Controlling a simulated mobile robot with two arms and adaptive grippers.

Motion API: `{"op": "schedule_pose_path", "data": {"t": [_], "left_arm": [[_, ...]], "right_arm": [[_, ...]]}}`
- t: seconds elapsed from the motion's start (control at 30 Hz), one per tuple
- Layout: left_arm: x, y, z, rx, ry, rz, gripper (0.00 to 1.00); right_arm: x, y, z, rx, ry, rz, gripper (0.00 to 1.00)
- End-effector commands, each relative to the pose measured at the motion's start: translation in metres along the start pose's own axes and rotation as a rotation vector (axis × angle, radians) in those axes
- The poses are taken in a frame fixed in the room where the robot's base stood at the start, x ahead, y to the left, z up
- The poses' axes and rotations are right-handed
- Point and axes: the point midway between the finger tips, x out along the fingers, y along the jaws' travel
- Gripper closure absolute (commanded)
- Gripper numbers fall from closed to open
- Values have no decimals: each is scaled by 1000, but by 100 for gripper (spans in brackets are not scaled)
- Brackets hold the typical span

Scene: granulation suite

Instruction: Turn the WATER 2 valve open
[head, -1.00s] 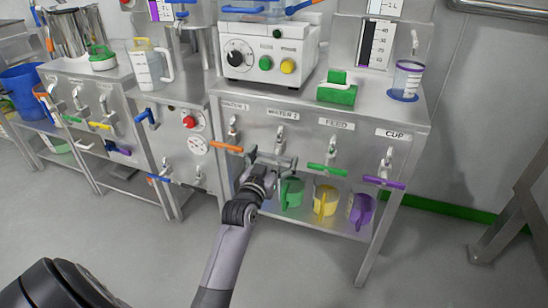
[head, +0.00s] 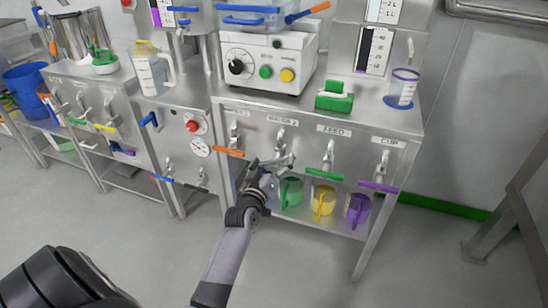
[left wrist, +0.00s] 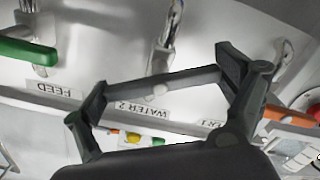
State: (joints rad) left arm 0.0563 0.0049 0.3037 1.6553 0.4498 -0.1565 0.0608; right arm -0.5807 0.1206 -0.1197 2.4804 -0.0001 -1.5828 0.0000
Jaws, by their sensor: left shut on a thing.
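The WATER 2 valve is the second from the left on the steel panel, under its label (head: 283,121). Its pale grey bar handle (left wrist: 185,82) spans between the fingers of my left gripper in the left wrist view. My left gripper (head: 272,164) is shut on this handle, gripping it near its two ends. In the head view the gripper partly hides the handle, which looks tilted with its right end higher. The valve's metal stem (left wrist: 163,55) shows behind the bar. My right gripper is in neither view.
The orange handle (head: 229,152) is close on the left, the green FEED handle (head: 325,174) on the right, and the purple CUP handle (head: 379,187) further right. Green (head: 291,191), yellow (head: 323,199) and purple (head: 359,209) jugs stand on the shelf below.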

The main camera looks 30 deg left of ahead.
Motion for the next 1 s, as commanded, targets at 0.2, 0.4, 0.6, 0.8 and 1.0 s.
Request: {"op": "schedule_pose_path", "data": {"t": [0.2,0.4,0.6,0.8,1.0], "left_arm": [[0,1,-3,-206,1,-1,37],[0,1,-3,-397,2,-1,37],[0,1,-2,-586,2,1,37],[0,0,-2,-764,2,1,37],[0,0,-2,-908,3,1,37]], "right_arm": [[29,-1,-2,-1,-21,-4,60],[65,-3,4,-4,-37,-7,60],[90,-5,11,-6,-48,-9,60],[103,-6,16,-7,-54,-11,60],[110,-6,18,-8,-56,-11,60]]}}
